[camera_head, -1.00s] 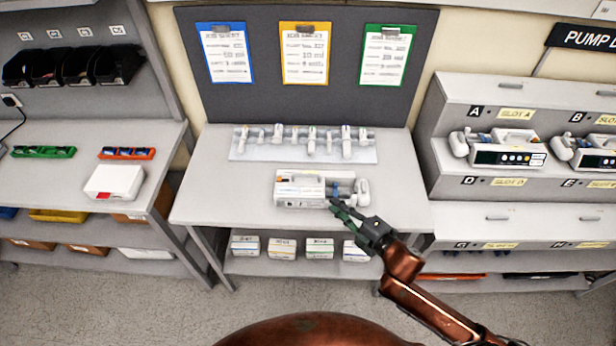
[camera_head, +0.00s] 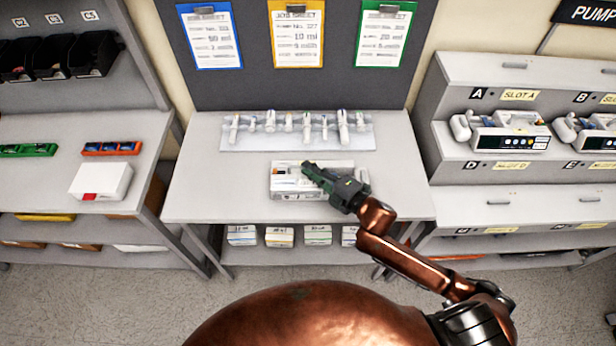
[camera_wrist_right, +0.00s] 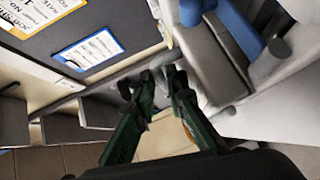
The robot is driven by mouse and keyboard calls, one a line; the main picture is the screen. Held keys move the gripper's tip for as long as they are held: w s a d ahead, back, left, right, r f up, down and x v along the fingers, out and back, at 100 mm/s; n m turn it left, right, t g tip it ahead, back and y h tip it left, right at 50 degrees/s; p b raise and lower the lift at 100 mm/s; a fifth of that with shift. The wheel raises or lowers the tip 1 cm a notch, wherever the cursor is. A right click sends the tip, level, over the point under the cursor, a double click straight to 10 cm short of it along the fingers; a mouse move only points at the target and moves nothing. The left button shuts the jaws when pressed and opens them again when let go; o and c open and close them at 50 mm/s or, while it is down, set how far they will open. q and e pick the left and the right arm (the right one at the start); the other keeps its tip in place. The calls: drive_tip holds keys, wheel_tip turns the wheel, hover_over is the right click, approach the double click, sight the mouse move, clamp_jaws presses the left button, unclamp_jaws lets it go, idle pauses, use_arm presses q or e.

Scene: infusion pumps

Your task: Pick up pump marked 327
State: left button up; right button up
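A white infusion pump (camera_head: 284,189) lies on the middle table, near its front edge; any number on it is unreadable. My right gripper (camera_head: 308,172) is over the pump in the head view and covers part of its middle and right side. In the right wrist view, the green fingers (camera_wrist_right: 158,85) are apart with nothing between them. A large white and grey body with a blue part, seemingly the pump (camera_wrist_right: 285,105), is close on the right of that view. I cannot tell whether the fingers touch it. My left gripper is not in view.
A rail with several white clamps (camera_head: 297,131) lies behind the pump. Job sheets on blue (camera_head: 211,36), yellow (camera_head: 297,32) and green (camera_head: 385,35) boards hang above. Other pumps (camera_head: 510,137) stand on the right shelf. A white box (camera_head: 100,181) is on the left table.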

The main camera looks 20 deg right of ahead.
drive_tip(key=shift+x, duration=1)
drive_tip(key=shift+w, duration=0.1)
drive_tip(key=c, duration=0.3)
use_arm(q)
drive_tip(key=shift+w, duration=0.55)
use_arm(e)
clamp_jaws()
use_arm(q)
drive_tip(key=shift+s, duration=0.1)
use_arm(e)
drive_tip(key=shift+r, duration=0.2)
